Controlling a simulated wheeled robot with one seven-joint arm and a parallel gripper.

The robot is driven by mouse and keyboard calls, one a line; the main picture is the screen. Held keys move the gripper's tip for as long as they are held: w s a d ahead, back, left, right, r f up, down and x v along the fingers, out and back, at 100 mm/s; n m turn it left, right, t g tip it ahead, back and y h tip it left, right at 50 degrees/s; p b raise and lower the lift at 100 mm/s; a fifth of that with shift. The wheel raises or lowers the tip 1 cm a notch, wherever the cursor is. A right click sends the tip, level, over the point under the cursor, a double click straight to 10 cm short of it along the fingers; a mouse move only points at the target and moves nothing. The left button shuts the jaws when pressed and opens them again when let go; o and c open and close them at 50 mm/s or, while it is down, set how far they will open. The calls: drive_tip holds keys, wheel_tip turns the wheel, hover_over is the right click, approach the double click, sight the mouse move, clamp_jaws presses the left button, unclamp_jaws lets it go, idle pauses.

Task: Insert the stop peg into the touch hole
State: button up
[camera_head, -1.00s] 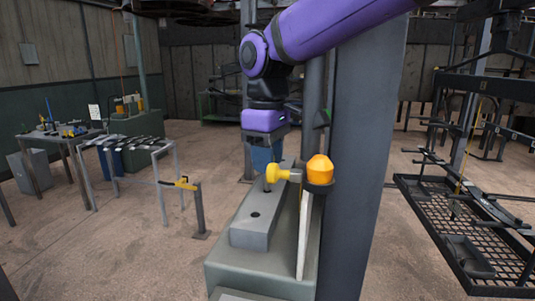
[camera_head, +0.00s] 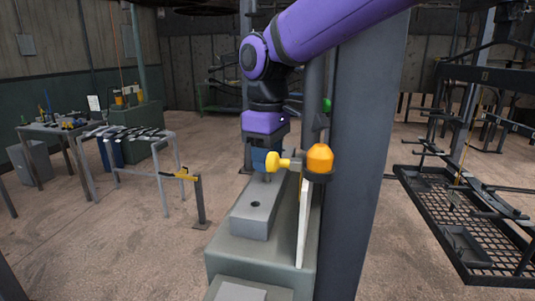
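A grey block (camera_head: 258,214) lies on the green-grey bench (camera_head: 262,257) and has a dark round hole (camera_head: 255,204) in its top, which looks like the touch hole. My gripper (camera_head: 266,168) points down over the far part of this block, behind the hole. Its blue fingers are partly hidden by a yellow knob (camera_head: 272,162). A short dark peg-like piece (camera_head: 267,178) shows just under the fingers, at or near the block's top. I cannot tell whether the fingers grip it or whether it stands in the block.
An orange-topped part (camera_head: 320,158) carries the yellow knob on a stem, close to the right of my gripper. A white upright panel (camera_head: 304,222) and a grey column (camera_head: 358,170) stand to the right. A post with a yellow handle (camera_head: 186,175) stands left, with open floor between.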

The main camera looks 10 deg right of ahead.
drive_tip(key=shift+f, duration=0.4)
drive_tip(key=o, duration=1.1)
drive_tip(key=shift+c, duration=0.2)
drive_tip(key=shift+r, duration=0.1)
wheel_tip(320, 180, up, 11)
drive_tip(key=shift+f, duration=0.2)
drive_tip(key=shift+s, duration=0.1)
